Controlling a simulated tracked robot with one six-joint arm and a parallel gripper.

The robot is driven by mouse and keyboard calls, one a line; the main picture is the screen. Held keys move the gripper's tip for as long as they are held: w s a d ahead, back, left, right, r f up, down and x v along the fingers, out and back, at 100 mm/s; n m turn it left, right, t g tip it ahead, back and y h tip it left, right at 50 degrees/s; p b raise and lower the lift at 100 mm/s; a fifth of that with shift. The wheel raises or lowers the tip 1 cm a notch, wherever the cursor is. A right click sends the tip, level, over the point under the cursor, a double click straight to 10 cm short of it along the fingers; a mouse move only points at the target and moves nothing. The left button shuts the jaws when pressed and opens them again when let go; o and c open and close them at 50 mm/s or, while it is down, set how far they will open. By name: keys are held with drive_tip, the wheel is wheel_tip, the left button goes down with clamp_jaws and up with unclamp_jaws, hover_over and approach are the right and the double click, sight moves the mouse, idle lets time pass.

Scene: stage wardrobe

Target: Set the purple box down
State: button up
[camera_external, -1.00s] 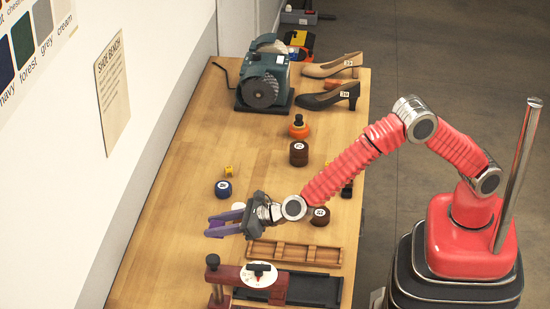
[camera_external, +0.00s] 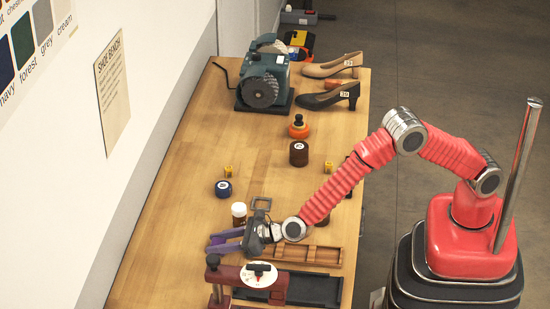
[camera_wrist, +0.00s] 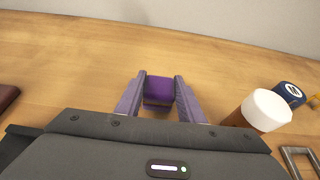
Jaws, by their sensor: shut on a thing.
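The purple box (camera_wrist: 158,90) sits between the two lilac fingertips of my gripper (camera_wrist: 158,98) in the wrist view. My gripper is shut on it, with a finger against each side. In the external view my gripper (camera_external: 213,243) points left over the near part of the wooden bench (camera_external: 160,240); the box is hard to tell from the fingers there. I cannot tell whether the box touches the bench.
A white-capped brown jar (camera_wrist: 264,110) stands close to the right of my gripper in the wrist view; a blue tin (camera_wrist: 290,94) is beyond it. A red press (camera_external: 220,275) and a wooden tray (camera_external: 300,253) are near. Bench left of the fingertips is clear.

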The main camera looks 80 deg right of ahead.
drive_tip(key=o, duration=1)
drive_tip(key=shift+f, duration=0.1)
drive_tip(key=v, duration=1.2)
drive_tip(key=shift+r, duration=0.2)
idle(0.3)
